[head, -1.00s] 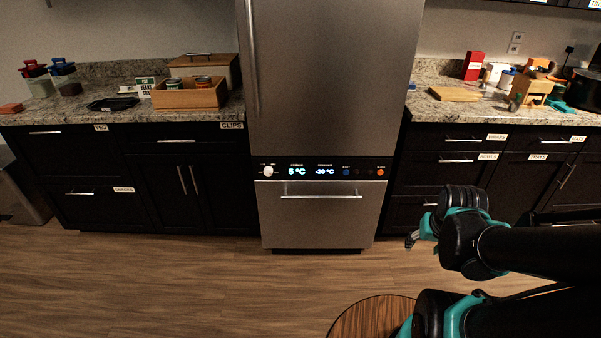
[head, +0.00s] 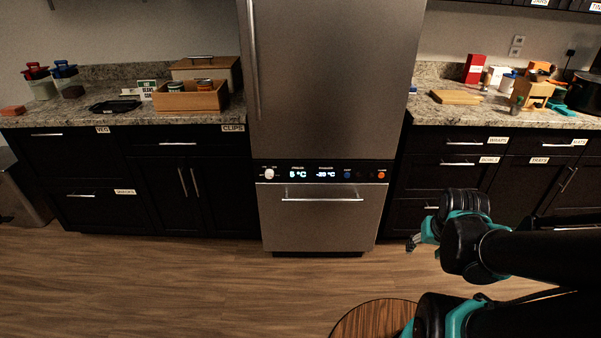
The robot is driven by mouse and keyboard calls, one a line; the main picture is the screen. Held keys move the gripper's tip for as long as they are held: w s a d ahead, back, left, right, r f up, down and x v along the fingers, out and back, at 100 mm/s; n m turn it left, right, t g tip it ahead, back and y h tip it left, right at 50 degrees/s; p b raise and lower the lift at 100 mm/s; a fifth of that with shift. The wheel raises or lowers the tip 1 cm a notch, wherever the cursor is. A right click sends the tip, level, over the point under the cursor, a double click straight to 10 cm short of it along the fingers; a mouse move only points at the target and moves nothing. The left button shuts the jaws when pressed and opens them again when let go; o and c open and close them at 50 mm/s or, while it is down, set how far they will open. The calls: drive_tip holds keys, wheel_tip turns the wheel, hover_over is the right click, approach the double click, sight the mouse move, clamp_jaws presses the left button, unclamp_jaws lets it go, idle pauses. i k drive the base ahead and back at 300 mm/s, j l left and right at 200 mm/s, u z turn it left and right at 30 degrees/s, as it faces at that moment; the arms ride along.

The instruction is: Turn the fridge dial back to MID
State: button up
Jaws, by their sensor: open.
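The fridge (head: 335,75) is a tall steel unit in the middle of the head view. Its dark control strip (head: 325,181) runs between the upper door and the lower drawer. The white dial (head: 269,174) sits at the left end of that strip; its marks are too small to read. Lit displays to its right show about 6 °C and a freezer value near -20 °C. My gripper (head: 412,243) is right of the fridge's lower drawer, well apart from the dial. It is open, and nothing shows between its small fingers.
The lower drawer has a wide bar handle (head: 320,198). Dark cabinets flank the fridge. A wooden crate (head: 190,102) with jars stands on the left counter (head: 60,113). A round wooden top (head: 372,318) is at the bottom, near my arm. The floor (head: 200,275) before the fridge is clear.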

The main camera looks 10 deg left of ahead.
sight(269, 173)
drive_tip(key=i+j, duration=0.65)
drive_tip(key=i, duration=0.05)
